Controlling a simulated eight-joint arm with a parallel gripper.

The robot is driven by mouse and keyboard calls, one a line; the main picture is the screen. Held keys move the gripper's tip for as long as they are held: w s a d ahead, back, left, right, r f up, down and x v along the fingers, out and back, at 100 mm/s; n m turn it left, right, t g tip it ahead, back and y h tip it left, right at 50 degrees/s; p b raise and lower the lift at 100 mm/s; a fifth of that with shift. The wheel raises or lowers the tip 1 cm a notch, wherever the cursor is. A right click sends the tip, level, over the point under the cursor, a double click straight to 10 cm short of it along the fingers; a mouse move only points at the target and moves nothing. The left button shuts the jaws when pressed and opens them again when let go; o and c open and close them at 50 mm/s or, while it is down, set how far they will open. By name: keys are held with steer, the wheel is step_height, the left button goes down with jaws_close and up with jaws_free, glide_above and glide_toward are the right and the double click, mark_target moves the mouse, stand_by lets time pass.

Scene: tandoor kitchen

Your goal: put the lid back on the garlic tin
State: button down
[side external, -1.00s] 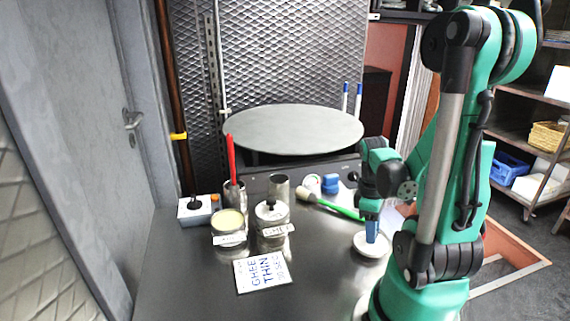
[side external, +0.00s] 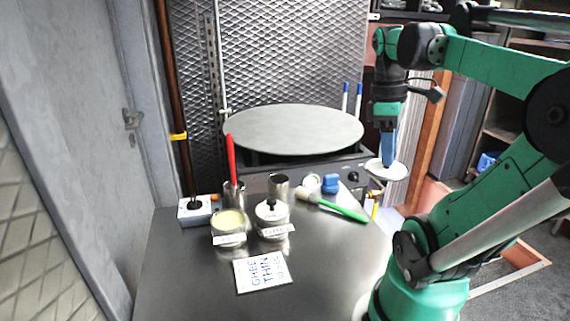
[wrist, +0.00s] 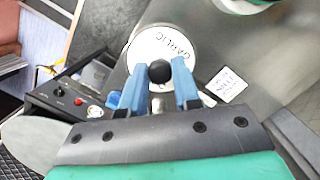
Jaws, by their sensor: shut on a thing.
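My gripper (side external: 388,153) is shut on the black knob of a round white lid (side external: 386,171). It holds the lid in the air, off the right side of the steel table. In the wrist view the lid (wrist: 150,42) reads GARLIC, with the knob (wrist: 160,72) between the blue fingers. An open tin (side external: 229,233) with pale yellow contents stands upright on the left of the table. Its front label is too small to read. A second tin (side external: 272,222) beside it wears a lid with a black knob and a GHEE label.
A card reading GHEE THIN (side external: 262,272) lies in front of the tins. Behind them stand an empty steel cup (side external: 279,186) and a cup with a red handle (side external: 232,160). A green-handled brush (side external: 343,210) lies right. A large round griddle (side external: 293,129) is behind.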

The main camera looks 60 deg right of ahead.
steer(key=shift+r, duration=0.45)
steer(key=shift+w+d+r, duration=0.1)
steer(key=shift+w+r, duration=0.1)
steer(key=shift+w, duration=0.15)
steer(key=w+a+f+n+t+h, duration=0.1)
steer(key=w+a+f+n, duration=0.1)
steer(key=w+n, duration=0.6)
steer(key=w+a+f+n, duration=0.2)
steer(key=w+a+n, duration=0.15)
steer(key=w, duration=0.75)
steer(key=w+a+f+n, duration=0.4)
steer(key=w+a+n, duration=0.2)
steer(key=w, duration=0.1)
steer(key=shift+t+h, duration=0.4)
steer(key=shift+a+f, duration=0.15)
steer(key=shift+f, duration=2.7)
steer(key=shift+f, duration=0.15)
steer(key=shift+c, duration=0.4)
jaws_free()
